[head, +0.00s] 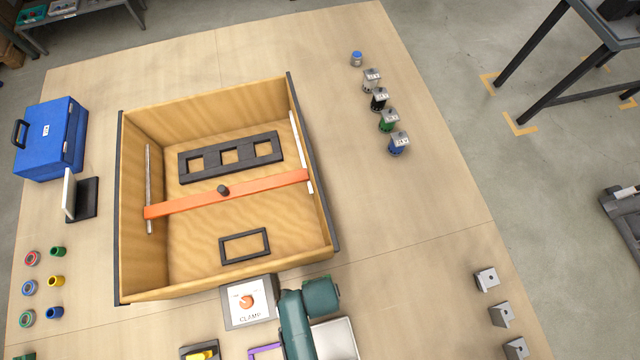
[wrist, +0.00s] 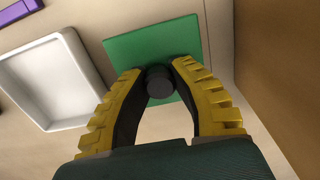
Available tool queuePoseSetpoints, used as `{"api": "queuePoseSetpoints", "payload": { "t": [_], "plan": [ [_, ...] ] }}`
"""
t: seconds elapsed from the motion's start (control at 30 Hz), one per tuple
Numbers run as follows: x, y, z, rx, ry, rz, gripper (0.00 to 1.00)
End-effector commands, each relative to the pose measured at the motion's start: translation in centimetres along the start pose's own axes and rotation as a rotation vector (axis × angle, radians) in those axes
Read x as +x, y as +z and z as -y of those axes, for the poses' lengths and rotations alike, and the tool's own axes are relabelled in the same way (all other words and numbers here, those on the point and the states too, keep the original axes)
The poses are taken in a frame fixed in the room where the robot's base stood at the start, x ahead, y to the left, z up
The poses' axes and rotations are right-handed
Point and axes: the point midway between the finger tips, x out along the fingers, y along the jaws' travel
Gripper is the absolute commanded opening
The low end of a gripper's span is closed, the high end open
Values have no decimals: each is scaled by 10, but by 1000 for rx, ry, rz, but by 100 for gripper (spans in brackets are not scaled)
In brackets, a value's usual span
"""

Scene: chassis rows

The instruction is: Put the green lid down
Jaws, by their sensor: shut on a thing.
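In the wrist view, the green lid (wrist: 128,48) is a flat square plate with a dark round knob (wrist: 158,88) on it. My gripper (wrist: 157,72), with yellow ribbed fingers, is shut on the knob. I cannot tell whether the lid's underside touches the table. In the head view, the lid and my fingertips do not show clearly; my arm covers the area at the bottom middle.
A white tray (wrist: 42,85) lies left of the lid, with a purple frame (wrist: 35,10) beyond it. A large wooden box (head: 225,293) with an orange bar (head: 260,186) across it fills the middle. A clamp control (head: 247,300) stands by its front wall. The table's right side has bare room.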

Motion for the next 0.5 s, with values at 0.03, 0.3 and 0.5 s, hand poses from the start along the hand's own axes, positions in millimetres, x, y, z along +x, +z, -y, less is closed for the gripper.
{"api": "queuePoseSetpoints", "payload": {
  "t": [0.03, 0.3, 0.5],
  "plan": [
    [9, 0, 0, 0, 2, 0, 0],
    [32, -1, -1, 0, 1, 0, 0],
    [35, -1, -1, 0, 1, 0, 0]
  ]
}}
